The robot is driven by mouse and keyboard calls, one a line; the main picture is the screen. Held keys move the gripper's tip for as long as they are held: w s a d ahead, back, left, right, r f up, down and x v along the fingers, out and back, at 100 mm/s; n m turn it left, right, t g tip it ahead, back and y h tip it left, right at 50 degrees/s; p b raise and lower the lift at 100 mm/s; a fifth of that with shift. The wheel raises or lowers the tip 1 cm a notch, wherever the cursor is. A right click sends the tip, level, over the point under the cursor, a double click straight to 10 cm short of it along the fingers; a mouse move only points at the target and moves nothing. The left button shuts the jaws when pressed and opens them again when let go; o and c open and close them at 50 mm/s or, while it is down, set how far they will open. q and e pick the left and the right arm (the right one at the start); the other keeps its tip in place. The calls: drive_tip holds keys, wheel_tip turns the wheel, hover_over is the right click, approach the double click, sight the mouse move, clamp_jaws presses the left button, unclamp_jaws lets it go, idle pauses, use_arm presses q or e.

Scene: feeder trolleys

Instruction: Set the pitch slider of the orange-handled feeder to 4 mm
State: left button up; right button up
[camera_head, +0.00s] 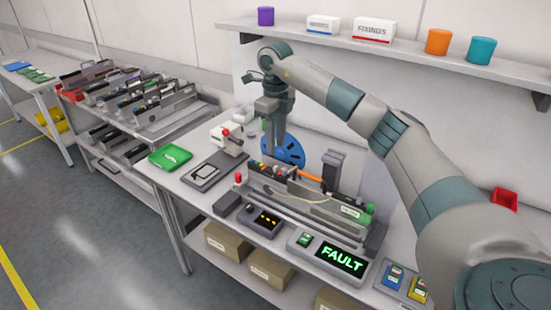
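An orange-handled feeder (312,179) sits among slim feeders in a dark fixture (292,207) on the workbench. Its pitch slider and scale are too small to make out. My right gripper (273,152) points down above the left part of the fixture, in front of a blue reel (291,150). Its fingers look close together, but I cannot tell whether they are shut or touch anything. My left gripper is not in view.
A display (342,258) reads FAULT in green at the bench front. A button box (262,219) is beside it. A green board (170,157) and a dark pad (209,172) lie left. A feeder trolley (166,124) stands farther left. A shelf (400,49) runs above.

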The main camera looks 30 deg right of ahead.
sight(275, 166)
wheel_tip(275, 166, down, 8)
drive_tip(key=shift+r+p, duration=0.15)
drive_tip(key=shift+p, duration=1)
drive_tip(key=shift+c, duration=0.2)
clamp_jaws()
